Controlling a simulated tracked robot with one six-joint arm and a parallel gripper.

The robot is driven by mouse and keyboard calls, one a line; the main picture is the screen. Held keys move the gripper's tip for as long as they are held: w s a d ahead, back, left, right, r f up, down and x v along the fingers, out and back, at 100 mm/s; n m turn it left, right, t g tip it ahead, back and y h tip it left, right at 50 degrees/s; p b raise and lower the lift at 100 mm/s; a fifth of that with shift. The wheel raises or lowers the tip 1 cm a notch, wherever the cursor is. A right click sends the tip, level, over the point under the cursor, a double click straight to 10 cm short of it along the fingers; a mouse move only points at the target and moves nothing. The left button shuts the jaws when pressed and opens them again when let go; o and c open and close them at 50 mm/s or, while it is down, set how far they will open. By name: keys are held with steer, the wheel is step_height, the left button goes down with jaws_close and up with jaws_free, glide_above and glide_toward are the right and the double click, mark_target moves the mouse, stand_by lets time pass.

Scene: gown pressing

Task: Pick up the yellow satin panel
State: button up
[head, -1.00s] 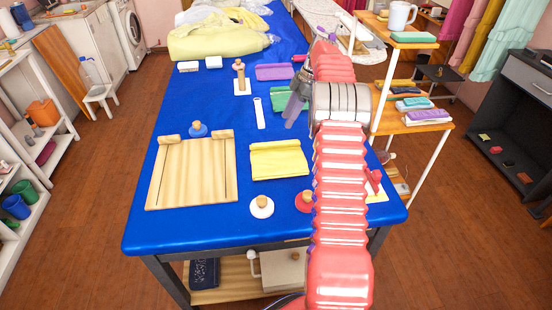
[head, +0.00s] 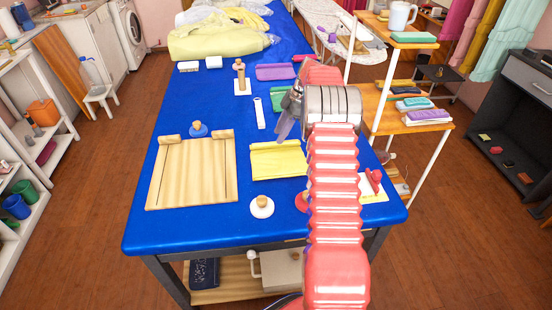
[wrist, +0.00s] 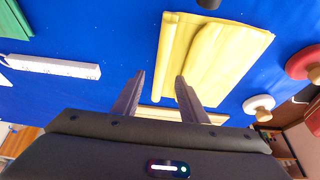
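The yellow satin panel (head: 278,160) lies flat on the blue-covered table, right of the wooden board, with a rolled edge along one side. My gripper (head: 285,126) is above the table at the panel's upper right. In the wrist view my gripper (wrist: 159,78) has its two fingers apart with nothing between them. I cannot tell its exact height above the cloth.
Green (head: 280,97) and purple (head: 275,72) panels lie farther back. A white strip (head: 260,113) lies behind the panel.

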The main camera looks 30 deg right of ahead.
steer(key=shift+x, duration=1.8)
steer(key=shift+c, duration=0.5)
jaws_close()
